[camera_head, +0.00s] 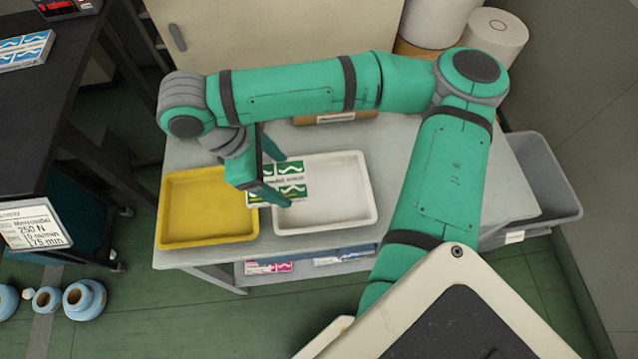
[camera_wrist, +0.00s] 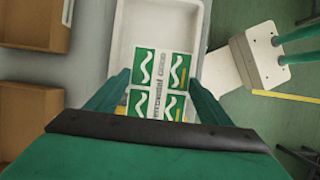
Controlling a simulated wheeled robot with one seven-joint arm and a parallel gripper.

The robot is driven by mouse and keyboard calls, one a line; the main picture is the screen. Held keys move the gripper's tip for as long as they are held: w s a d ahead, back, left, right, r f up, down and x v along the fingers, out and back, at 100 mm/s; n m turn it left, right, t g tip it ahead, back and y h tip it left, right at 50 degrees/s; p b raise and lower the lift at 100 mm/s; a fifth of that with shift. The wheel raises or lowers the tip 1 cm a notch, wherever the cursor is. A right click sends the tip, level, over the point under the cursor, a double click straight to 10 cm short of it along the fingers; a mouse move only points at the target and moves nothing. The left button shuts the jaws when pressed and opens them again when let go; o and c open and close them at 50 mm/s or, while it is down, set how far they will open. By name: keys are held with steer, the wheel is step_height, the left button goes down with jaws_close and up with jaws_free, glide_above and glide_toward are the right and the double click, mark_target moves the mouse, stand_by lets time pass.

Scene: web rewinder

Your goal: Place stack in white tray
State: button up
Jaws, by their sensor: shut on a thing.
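The stack (camera_head: 289,169) is a block of green and white printed labels or cards with white wavy marks. My gripper (camera_head: 280,178) is shut on it, with one finger on each side. The wrist view shows the stack (camera_wrist: 160,84) between the two green fingers (camera_wrist: 160,92). The white tray (camera_head: 350,205) lies on the table, and the stack is over its left part. In the wrist view the tray (camera_wrist: 128,35) shows around and beyond the stack. I cannot tell whether the stack touches the tray floor. The fingers hide part of the stack.
A yellow tray (camera_head: 208,207) stands directly left of the white tray. A brown box (camera_head: 335,118) lies behind, partly under my arm. A grey bin (camera_head: 545,175) is at the right. A dark table (camera_head: 45,100) with another printed stack (camera_head: 25,50) is at the left.

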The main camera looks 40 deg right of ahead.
mark_target(302, 172)
steer(key=s+d+f, duration=0.1)
steer(key=d+f, duration=0.1)
steer(key=s+d+f, duration=0.1)
steer(key=d+f, duration=0.1)
steer(key=d, duration=0.1)
steer(key=s+d+f, duration=0.1)
steer(key=d+f, duration=0.1)
steer(key=shift+s+d+f, duration=0.1)
steer(key=shift+d+f, duration=0.05)
steer(key=shift+d, duration=0.15)
steer(key=shift+s+d+f, duration=0.2)
steer(key=shift+d+f, duration=0.25)
steer(key=shift+f, duration=0.15)
steer(key=shift+d+f, duration=0.15)
steer(key=shift+f, duration=1.6)
steer(key=shift+f, duration=0.15)
steer(key=o, duration=1.2)
steer(key=v, duration=1.2)
steer(key=shift+d+r, duration=0.1)
steer(key=shift+r, duration=0.15)
